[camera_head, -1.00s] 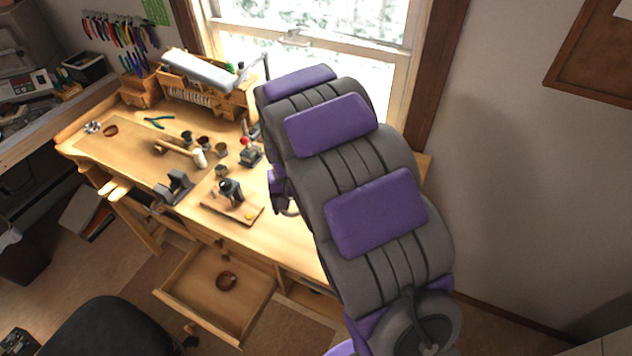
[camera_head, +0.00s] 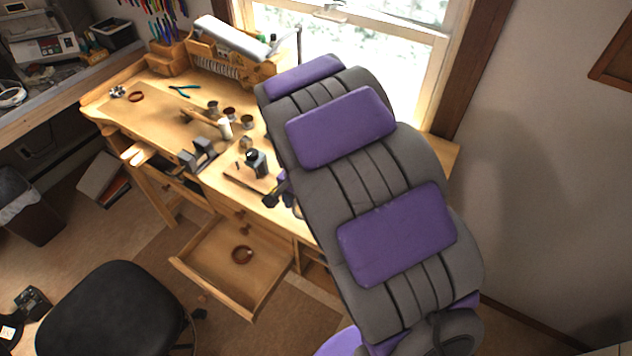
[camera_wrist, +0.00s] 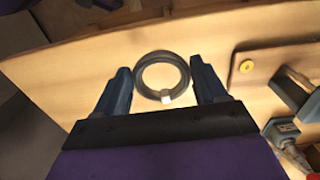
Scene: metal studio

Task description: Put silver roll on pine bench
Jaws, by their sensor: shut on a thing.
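The pine bench (camera_head: 130,108) stands under the window in the head view, and its bare top (camera_wrist: 75,75) fills much of the wrist view. My gripper (camera_wrist: 160,66) is shut on the silver roll (camera_wrist: 140,80), a grey ring with a small pale patch on its near side. The roll sits between the two dark fingers, over the bench top. I cannot tell whether it touches the wood. In the head view my gripper (camera_head: 279,190) shows partly beside my arm, over the bench's front part, and the roll cannot be made out there.
A wooden board (camera_head: 240,175) with a dark tool (camera_head: 257,163) lies close to my gripper. A grey vise (camera_head: 197,154), small cups (camera_head: 229,114) and blue pliers (camera_head: 184,90) are on the bench. An open drawer (camera_head: 205,262) juts out in front, near a black stool (camera_head: 112,312).

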